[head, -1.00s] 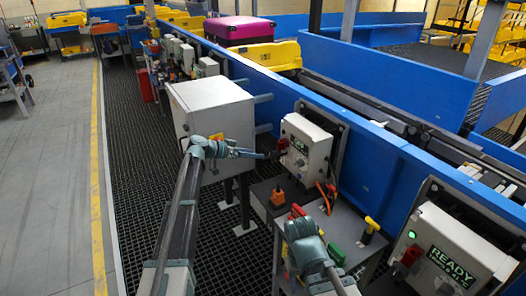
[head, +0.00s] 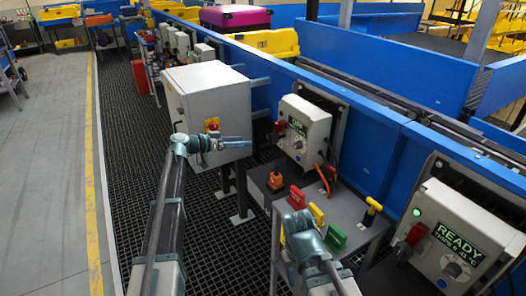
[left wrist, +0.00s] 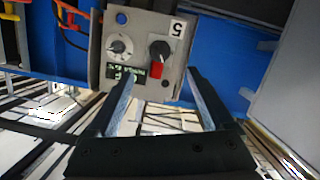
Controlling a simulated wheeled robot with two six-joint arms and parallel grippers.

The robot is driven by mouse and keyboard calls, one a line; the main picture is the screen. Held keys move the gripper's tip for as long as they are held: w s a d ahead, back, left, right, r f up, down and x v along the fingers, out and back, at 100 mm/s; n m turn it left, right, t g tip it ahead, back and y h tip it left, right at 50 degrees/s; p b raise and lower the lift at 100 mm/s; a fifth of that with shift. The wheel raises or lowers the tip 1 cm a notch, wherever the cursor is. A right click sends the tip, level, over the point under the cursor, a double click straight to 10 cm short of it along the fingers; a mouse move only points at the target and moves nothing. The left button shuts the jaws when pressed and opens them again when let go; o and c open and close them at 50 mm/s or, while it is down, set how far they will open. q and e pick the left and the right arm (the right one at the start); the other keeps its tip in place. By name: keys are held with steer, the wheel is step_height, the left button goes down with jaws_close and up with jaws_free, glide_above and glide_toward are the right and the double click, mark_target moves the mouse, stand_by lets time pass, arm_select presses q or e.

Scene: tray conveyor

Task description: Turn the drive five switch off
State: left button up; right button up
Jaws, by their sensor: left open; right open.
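The drive five box (head: 318,122) is a light grey control box on the blue conveyor side. It has a small display, a dial and a red-handled switch (head: 280,127). In the left wrist view the box (left wrist: 103,62) carries a 5 and appears upside down; its switch (left wrist: 156,69) has a black round base and a red handle pointing down in the picture. My left gripper (head: 250,142) is open and empty, a short gap from the switch; its fingers (left wrist: 160,80) frame the red handle in the wrist view. My right gripper (head: 297,222) is low by a small table, its fingertips hard to make out.
A large grey cabinet (head: 208,95) stands just behind my left gripper. The small table (head: 350,228) holds an orange item and several red, yellow and green handled pieces. Another control box (head: 462,235) reading READY is at the right. Grated floor lies left of my left arm.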

arm_select(q)
steer(key=f+b, duration=0.1)
steer(key=a+f+t+h+b, duration=0.1)
steer(key=b, duration=0.1)
steer(key=f+h+b, duration=0.1)
steer(key=b, duration=0.1)
steer(key=shift+s+a, duration=0.3)
steer(key=shift+s, duration=0.1)
arm_select(e)
step_height(320, 180, down, 8)
steer(key=shift+r, duration=0.2)
arm_select(q)
steer(key=shift+r, duration=0.15)
glide_toward(275, 137)
steer(key=w+d, duration=0.1)
steer(key=d, duration=0.1)
steer(key=w+d+f, duration=0.1)
steer(key=w+d, duration=0.1)
steer(key=w+d+f, duration=0.1)
steer(key=w, duration=0.1)
steer(key=shift+w+d, duration=0.2)
steer(key=shift+d, duration=0.2)
jaws_close()
